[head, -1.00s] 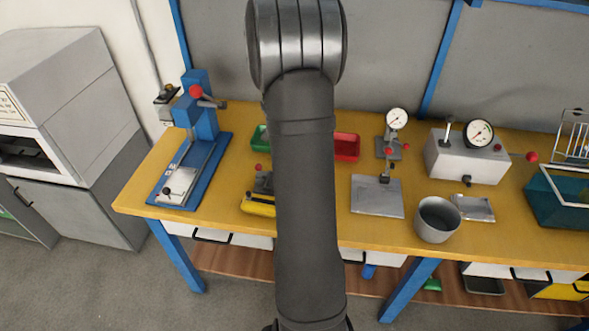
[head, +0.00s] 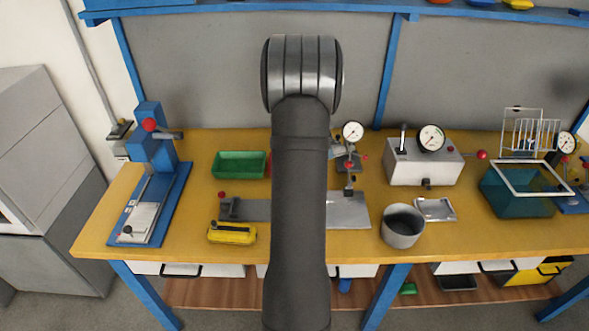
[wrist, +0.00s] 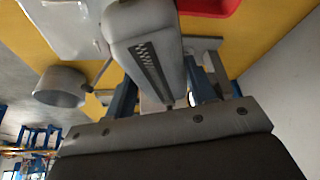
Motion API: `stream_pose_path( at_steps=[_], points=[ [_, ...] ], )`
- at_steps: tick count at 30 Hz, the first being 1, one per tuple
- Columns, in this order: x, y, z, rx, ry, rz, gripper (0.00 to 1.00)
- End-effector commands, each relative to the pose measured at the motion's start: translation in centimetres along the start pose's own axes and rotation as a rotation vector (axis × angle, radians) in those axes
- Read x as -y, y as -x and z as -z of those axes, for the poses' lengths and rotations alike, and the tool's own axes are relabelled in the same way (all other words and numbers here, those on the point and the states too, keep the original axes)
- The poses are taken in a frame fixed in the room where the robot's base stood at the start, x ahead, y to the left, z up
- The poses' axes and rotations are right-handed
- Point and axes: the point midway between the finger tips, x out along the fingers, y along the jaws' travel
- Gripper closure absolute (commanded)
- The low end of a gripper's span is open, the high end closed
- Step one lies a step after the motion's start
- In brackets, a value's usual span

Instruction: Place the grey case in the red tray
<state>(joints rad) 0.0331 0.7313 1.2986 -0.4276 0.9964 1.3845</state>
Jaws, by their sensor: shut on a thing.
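The grey case (wrist: 135,35), a rounded light-grey body with a dark slotted strip, is held between the fingers of my gripper (wrist: 160,85) in the wrist view. It appears above the table. The red tray (wrist: 208,5) shows in part at the top edge of the wrist view, beyond the case. In the head view only a thin red sliver of the tray (head: 268,168) shows beside the green tray. My arm hides the rest of it, and my gripper and the case too.
A green tray (head: 240,157) stands left of my arm, with a yellow tool (head: 232,234) nearer the front edge. A blue press (head: 155,190) stands far left. A metal pot (head: 403,228), a gauge box (head: 424,165) and a teal bin (head: 515,195) stand to the right.

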Motion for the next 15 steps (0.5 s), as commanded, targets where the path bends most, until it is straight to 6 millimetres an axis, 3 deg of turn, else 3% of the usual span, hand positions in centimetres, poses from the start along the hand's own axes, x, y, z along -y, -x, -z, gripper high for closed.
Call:
stream_pose_path(
  at_steps=[2, 5, 15],
  points=[
    [0.6, -0.5, 0.6, -0.003, 0.016, 0.006, 0.77],
    [1.8, -1.0, -0.2, -0.004, 0.027, 0.009, 0.77],
    [7.7, -3.4, -6.2, -0.005, 0.028, 0.008, 0.77]
  ],
)
